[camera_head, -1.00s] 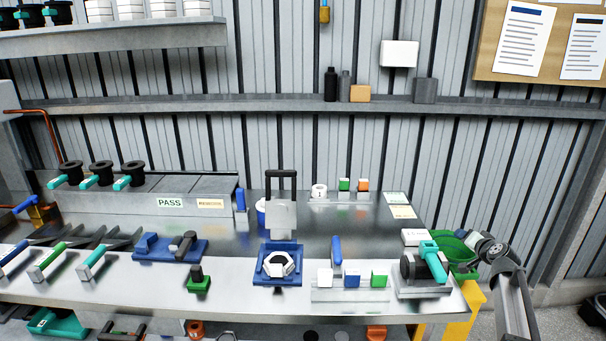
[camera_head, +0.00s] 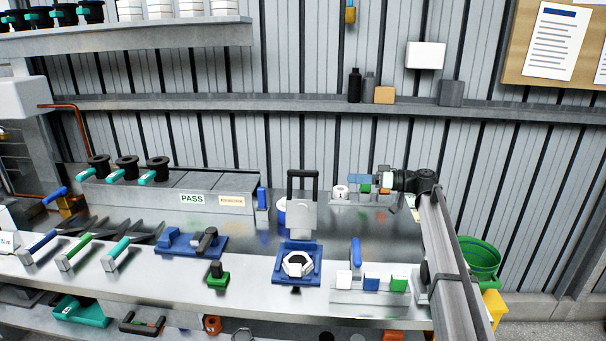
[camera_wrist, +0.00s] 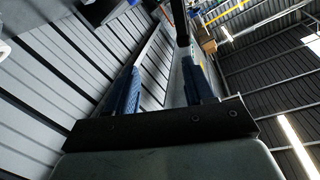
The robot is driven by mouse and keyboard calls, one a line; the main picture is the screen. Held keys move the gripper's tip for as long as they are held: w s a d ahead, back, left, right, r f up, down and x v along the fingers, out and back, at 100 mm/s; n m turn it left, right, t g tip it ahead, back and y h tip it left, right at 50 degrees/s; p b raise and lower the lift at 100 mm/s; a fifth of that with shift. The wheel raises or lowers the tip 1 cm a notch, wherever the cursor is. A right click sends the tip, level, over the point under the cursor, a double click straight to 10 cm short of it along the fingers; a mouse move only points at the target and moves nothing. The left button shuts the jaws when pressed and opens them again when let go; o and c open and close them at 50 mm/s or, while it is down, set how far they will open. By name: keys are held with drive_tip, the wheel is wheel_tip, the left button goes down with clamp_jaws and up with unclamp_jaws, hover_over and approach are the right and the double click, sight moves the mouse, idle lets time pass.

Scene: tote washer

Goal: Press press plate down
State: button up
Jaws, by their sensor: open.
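The press plate (camera_head: 303,218) is a grey upright plate with a black loop handle (camera_head: 303,182) on top, at the back of a blue base (camera_head: 283,272). A white hexagonal ring (camera_head: 298,264) sits on that base. The plate stands raised. My gripper (camera_head: 353,180) is right of the handle, apart from it, with its blue fingers pointing left. In the wrist view my gripper (camera_wrist: 158,72) shows two spread blue fingers with nothing seen held between them. A dark bar lies beyond the right finger there; I cannot tell what it is.
Small blocks on a clear stand (camera_head: 371,296) are right of the base. A blue fixture (camera_head: 190,243) and a green-based block (camera_head: 218,276) are to its left. A grey PASS box (camera_head: 205,192) stands behind. A green bucket (camera_head: 482,257) is at the right.

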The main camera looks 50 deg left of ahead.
sight(303, 173)
drive_tip(key=s+a+n+g, duration=0.1)
drive_tip(key=s+a, duration=0.2)
drive_tip(key=s, duration=0.1)
drive_tip(key=s+a+r+n, duration=0.1)
drive_tip(key=s+a, duration=0.3)
drive_tip(key=s+a+r+g+h, duration=0.1)
drive_tip(key=s+a, duration=0.3)
drive_tip(key=s, duration=0.1)
drive_tip(key=shift+a+n+g, duration=0.1)
drive_tip(key=shift+n+g, duration=0.2)
drive_tip(key=shift+n, duration=0.1)
drive_tip(key=shift+c, duration=0.5)
clamp_jaws()
